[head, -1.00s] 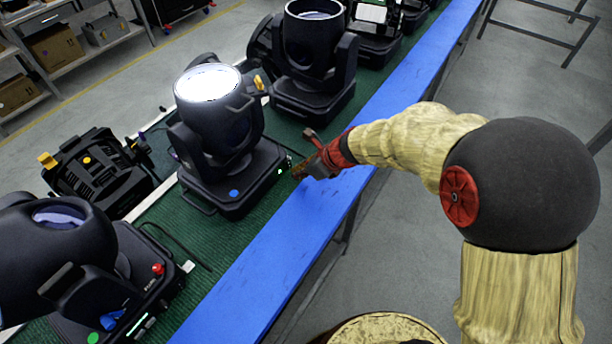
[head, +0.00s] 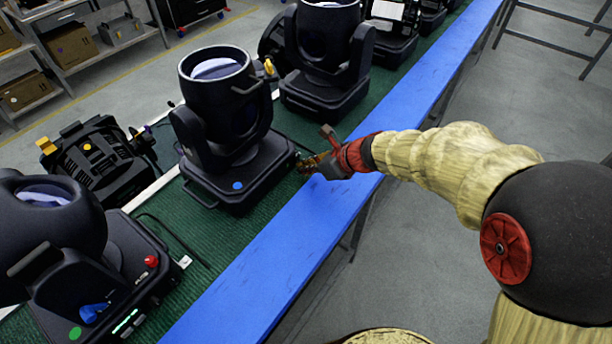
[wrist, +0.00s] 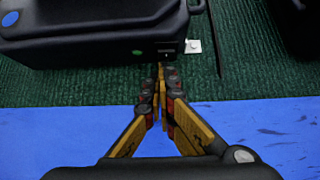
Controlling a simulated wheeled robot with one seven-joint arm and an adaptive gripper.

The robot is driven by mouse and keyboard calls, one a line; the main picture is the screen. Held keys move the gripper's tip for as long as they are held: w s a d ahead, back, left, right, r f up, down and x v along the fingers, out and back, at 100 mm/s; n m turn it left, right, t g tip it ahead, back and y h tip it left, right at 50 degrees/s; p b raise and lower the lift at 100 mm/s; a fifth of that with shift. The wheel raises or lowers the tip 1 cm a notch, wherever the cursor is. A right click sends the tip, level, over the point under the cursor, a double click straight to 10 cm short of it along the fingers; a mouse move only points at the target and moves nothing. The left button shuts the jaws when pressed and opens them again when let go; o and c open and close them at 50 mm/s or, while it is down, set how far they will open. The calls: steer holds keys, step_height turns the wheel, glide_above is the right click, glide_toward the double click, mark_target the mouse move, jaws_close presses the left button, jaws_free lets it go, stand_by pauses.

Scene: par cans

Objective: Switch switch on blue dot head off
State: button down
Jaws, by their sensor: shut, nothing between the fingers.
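The blue dot head is a black moving-head light (head: 225,130) on the green conveyor, with a blue dot (head: 238,185) on its base. A small dark switch panel (wrist: 166,47) sits at the base's right end. My gripper (wrist: 161,70) is shut and empty, its fingertips just in front of that panel. Whether they touch it I cannot tell. It also shows in the head view (head: 303,166).
A green dot head (head: 75,250) stands at the near left, with a red button (head: 151,261). Another black head (head: 325,60) stands behind. A blue rail (head: 290,255) runs along the conveyor below my gripper. A white tab (wrist: 193,46) lies beside the panel.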

steer(key=shift+a+f+y+b, duration=0.15)
steer(key=shift+y+b, duration=0.15)
steer(key=shift+b, duration=0.5)
steer(key=shift+p, duration=0.4)
